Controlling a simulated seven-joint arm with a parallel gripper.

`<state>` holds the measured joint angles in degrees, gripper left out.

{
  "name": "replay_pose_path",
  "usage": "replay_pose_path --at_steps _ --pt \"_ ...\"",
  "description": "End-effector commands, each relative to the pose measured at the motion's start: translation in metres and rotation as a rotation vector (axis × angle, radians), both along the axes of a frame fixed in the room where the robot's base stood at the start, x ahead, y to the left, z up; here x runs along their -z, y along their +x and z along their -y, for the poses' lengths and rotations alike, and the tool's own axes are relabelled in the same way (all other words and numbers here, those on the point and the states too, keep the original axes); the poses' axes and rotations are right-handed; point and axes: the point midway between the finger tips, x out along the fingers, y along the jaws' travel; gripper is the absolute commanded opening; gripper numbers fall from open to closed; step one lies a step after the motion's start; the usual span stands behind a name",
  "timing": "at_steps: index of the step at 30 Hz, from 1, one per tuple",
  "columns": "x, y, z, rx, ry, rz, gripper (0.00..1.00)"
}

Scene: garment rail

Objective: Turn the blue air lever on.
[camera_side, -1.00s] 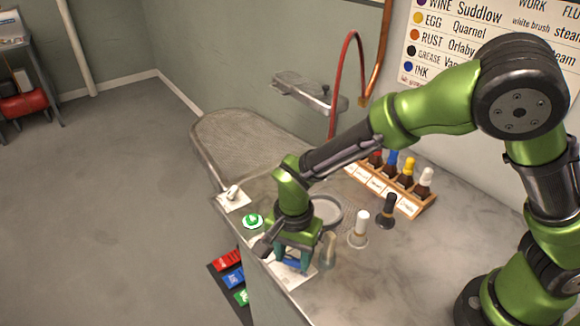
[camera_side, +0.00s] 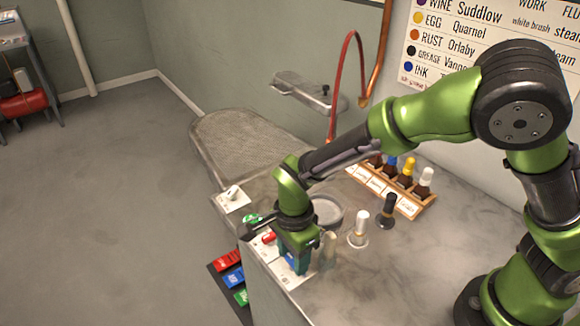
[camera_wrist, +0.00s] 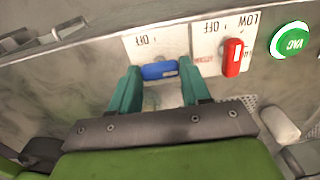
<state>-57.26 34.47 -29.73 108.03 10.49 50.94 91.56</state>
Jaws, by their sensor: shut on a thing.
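The blue air lever (camera_wrist: 159,71) lies crosswise on a white plate (camera_wrist: 135,47) marked OFF in the wrist view. My gripper (camera_wrist: 160,66) has its two teal fingers at either end of the blue lever and is shut on it. In the side view my gripper (camera_side: 296,262) is low over the plate at the table's front edge. The blue lever (camera_side: 289,263) shows there only as a small patch, mostly hidden by my fingers. Part of the plate's lettering is covered.
A red lever (camera_wrist: 232,57) marked LOW and OFF and a green VAC button (camera_wrist: 290,40) sit close beside the blue lever. Brushes (camera_side: 360,226), a round dish (camera_side: 327,211) and a bottle rack (camera_side: 409,205) stand behind my gripper. Bare tabletop lies to the right.

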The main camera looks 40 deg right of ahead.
Motion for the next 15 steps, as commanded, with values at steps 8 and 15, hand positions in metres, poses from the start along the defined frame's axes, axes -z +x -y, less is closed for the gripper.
replay_pose_path --at_steps 8,15 --pt "-0.0013 0.0000 -0.0002 0.009 0.003 -0.001 0.16" --pt "-0.0009 0.0001 -0.0001 0.007 0.002 -0.001 0.72"
